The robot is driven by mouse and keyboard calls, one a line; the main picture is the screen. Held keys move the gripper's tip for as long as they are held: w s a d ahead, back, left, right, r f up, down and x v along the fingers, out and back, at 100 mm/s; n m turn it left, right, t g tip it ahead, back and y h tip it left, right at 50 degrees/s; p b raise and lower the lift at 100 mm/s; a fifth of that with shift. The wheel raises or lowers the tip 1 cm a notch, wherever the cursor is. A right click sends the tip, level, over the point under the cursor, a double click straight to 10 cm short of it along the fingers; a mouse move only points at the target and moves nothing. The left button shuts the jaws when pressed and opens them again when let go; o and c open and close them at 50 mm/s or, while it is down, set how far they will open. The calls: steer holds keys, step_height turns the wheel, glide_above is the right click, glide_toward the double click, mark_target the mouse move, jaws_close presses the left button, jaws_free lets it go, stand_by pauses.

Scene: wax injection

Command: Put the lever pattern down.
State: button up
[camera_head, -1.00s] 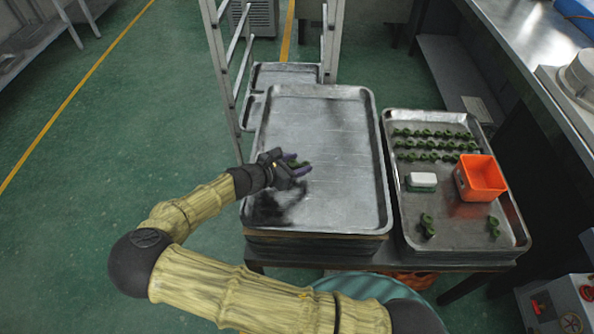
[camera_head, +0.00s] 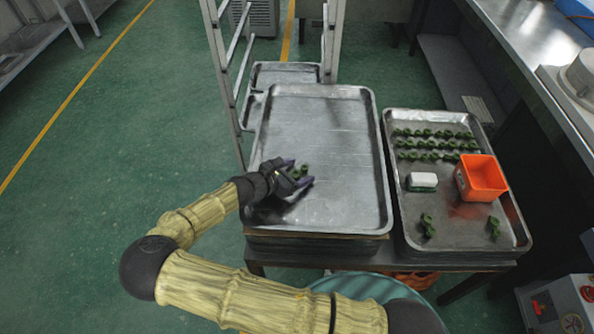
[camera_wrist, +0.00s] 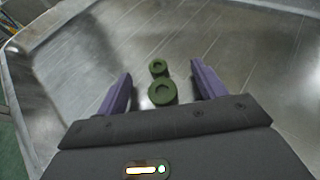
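The lever pattern (camera_head: 300,172) is a small dark green piece with two ring-shaped ends. It is at the lower left part of the large metal tray (camera_head: 330,130). My gripper (camera_head: 303,172) is open, low over that tray, with its purple fingers on either side of the pattern. In the wrist view the pattern (camera_wrist: 162,92) lies between the spread fingers, with a visible gap to each one. It appears to rest on the tray surface. Its underside is hidden.
The tray's remaining surface is bare. A second tray (camera_head: 460,235) on the right holds rows of green patterns (camera_head: 432,144), an orange box (camera_head: 481,177), a white-and-green block (camera_head: 422,181) and loose green pieces. A metal rack (camera_head: 222,70) stands at the back left.

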steer(key=v, duration=1.2)
stand_by(0.6)
steer(key=d+m+g, duration=0.1)
steer(key=d, duration=0.1)
steer(key=d+m+g, duration=0.2)
steer(key=d, duration=0.1)
steer(key=d+f+m+g, duration=0.1)
steer(key=d, duration=0.2)
steer(key=shift+s+m+y, duration=0.15)
steer(key=shift+m+y, duration=0.25)
steer(key=s+d+m+g+y, duration=0.1)
steer(key=d+m, duration=0.1)
steer(key=d+m+g+y, duration=0.1)
steer(key=d+m, duration=0.1)
steer(key=s+d+m+g+y, duration=0.1)
steer(key=d+m+g, duration=0.1)
steer(key=shift+s+d+r+m, duration=0.3)
steer(key=shift+s+r, duration=0.05)
steer(key=shift+s, duration=0.05)
steer(key=s+d+r+m+t+y, duration=0.1)
steer(key=s+d+r+m+y, duration=0.5)
steer(key=d+r+m, duration=0.4)
step_height(320, 180, up, 3)
steer(key=s+m, duration=0.1)
steer(key=m, duration=0.3)
steer(key=shift+s+m+t, duration=0.4)
